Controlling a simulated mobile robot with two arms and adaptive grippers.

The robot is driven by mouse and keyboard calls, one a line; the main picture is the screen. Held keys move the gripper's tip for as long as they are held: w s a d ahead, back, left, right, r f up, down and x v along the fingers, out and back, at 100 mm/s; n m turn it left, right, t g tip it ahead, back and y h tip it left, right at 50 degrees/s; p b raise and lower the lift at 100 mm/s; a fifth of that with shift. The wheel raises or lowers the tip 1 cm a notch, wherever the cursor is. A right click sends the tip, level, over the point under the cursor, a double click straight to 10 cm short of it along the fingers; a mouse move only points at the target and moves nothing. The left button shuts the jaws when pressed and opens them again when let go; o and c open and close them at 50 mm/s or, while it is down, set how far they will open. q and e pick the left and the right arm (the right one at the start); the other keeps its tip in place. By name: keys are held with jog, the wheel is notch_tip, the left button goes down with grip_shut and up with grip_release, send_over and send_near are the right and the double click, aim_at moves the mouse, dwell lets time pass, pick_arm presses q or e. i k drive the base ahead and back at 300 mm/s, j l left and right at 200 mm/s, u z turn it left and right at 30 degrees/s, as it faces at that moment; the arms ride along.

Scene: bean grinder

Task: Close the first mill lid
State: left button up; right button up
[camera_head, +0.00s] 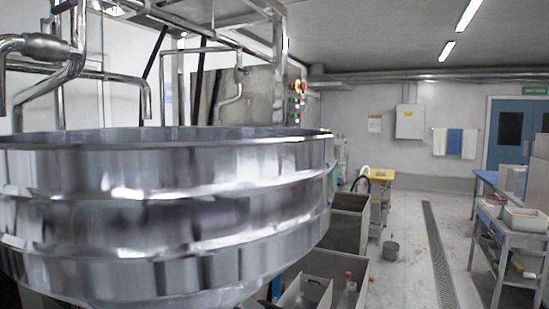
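A large shiny metal bowl-shaped hopper (180,215) fills the lower left of the head view, very close to me. It looks like part of a mill, and its upper rim is level with no lid seen lying on it. The inside of the hopper is hidden from this low angle. I cannot pick out a mill lid for certain. Neither of my grippers is in view.
Metal pipes and a frame (180,80) rise behind the hopper. Grey bins (347,222) stand to its right, and a yellow-topped cart (381,174) stands beyond. A drain grate (440,255) crosses the open floor. A workbench (508,235) stands at right.

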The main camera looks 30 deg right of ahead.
aim_at(157, 217)
jog(key=l+u, duration=0.3)
jog(key=l, duration=1.1)
jog(key=l+u, duration=0.25)
jog(key=l, duration=1.15)
jog(key=i, duration=0.15)
jog(key=j+z, duration=0.05)
